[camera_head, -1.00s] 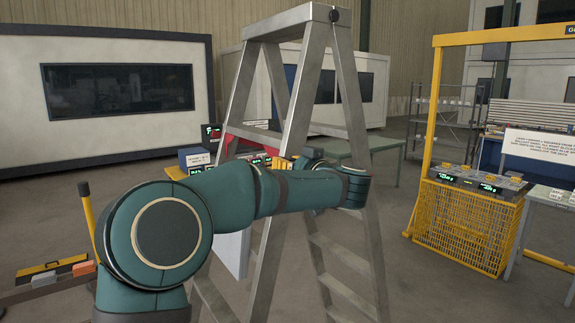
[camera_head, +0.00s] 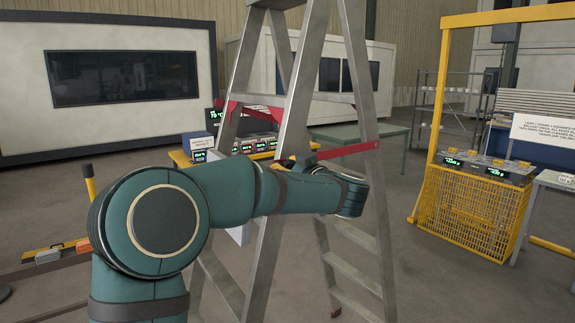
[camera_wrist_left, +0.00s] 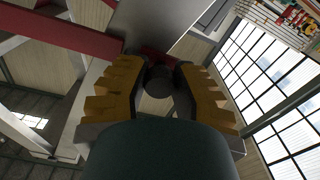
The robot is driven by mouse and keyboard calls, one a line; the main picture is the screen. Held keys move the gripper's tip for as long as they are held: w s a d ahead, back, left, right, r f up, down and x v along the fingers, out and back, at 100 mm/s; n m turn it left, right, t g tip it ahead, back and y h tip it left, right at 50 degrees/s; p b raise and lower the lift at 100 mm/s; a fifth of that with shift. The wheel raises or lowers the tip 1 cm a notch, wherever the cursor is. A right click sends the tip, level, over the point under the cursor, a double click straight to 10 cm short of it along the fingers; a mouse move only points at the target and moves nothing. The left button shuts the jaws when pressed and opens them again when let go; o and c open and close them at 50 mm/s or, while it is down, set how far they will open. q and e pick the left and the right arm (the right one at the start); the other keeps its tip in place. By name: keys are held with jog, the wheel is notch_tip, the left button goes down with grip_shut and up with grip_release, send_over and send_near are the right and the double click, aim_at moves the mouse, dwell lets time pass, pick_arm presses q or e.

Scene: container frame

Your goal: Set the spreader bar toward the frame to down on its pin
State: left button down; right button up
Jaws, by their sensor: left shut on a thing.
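A grey metal A-frame stepladder (camera_head: 297,110) stands in front of me. My left gripper (camera_head: 293,162) is at the left end of the near bar, mostly hidden behind my own arm. In the left wrist view, the yellow-padded jaws (camera_wrist_left: 158,72) are shut around a dark round knob (camera_wrist_left: 159,84), with the red bar (camera_wrist_left: 75,37) right behind it. I cannot tell whether the bar is seated on its pin. My right gripper is out of view.
A yellow wire cage (camera_head: 470,210) with a yellow post stands at the right. Open floor lies between ladder and cage.

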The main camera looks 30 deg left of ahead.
pick_arm(q)
jog(key=shift+f, duration=0.35)
jog(key=c, duration=0.7)
grip_release()
jog(key=shift+r, duration=0.1)
jog(key=shift+d, duration=0.25)
jog(key=v, duration=1.1)
jog(key=shift+s+d, duration=0.15)
jog(key=shift+d, duration=0.05)
